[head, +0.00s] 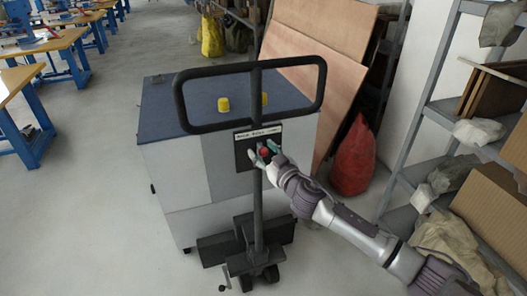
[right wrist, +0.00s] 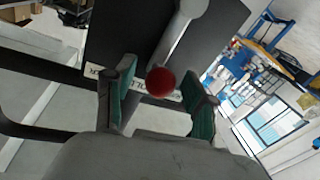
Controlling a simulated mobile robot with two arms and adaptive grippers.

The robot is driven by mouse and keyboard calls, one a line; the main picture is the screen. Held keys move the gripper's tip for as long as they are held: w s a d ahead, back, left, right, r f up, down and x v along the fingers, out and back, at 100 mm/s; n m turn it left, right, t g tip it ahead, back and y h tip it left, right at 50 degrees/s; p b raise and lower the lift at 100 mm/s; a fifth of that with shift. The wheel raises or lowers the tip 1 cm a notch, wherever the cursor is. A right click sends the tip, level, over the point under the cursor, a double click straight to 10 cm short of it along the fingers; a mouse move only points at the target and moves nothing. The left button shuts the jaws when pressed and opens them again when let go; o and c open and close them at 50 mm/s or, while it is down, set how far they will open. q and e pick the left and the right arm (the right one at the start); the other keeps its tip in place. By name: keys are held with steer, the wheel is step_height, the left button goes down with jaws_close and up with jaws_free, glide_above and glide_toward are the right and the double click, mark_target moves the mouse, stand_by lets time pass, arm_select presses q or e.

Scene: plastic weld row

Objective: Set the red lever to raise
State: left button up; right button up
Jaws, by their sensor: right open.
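The lever's red ball knob (head: 265,152) shows at the dark panel (head: 242,152) on the black handle post. In the right wrist view the red knob (right wrist: 160,81) ends a silver lever rod (right wrist: 180,38) that runs up to a round pivot at the top. My right gripper (right wrist: 161,105) is open. Its two teal-padded fingers stand on either side of the knob, with gaps visible between pads and knob. A white label strip (head: 258,133) sits on the panel; its lettering is too small to read surely. My left gripper is not in view.
A black tubular handle loop (head: 250,70) rises above the panel, over a wheeled base (head: 250,262). A grey cabinet (head: 175,185) with yellow caps (head: 224,104) stands behind. Loaded shelves (head: 447,112) and a red sack (head: 354,160) are at right.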

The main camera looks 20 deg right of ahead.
jaws_close()
stand_by(0.3)
steer(key=shift+a+r+n+p, duration=0.15)
steer(key=shift+a+n+p, duration=0.3)
steer(key=shift+n+p, duration=0.35)
steer(key=shift+a+n+g+p, duration=0.3)
steer(key=shift+a+n+p, duration=0.3)
steer(key=shift+n+p, duration=0.25)
steer(key=shift+s+a+f+n+p, duration=0.1)
steer(key=shift+a+f+n+p, duration=0.5)
steer(key=shift+n, duration=0.45)
steer(key=shift+a+f+n+g+h, duration=0.15)
steer(key=shift+a+n+g+h, duration=0.15)
steer(key=shift+n+h, duration=0.1)
jaws_free()
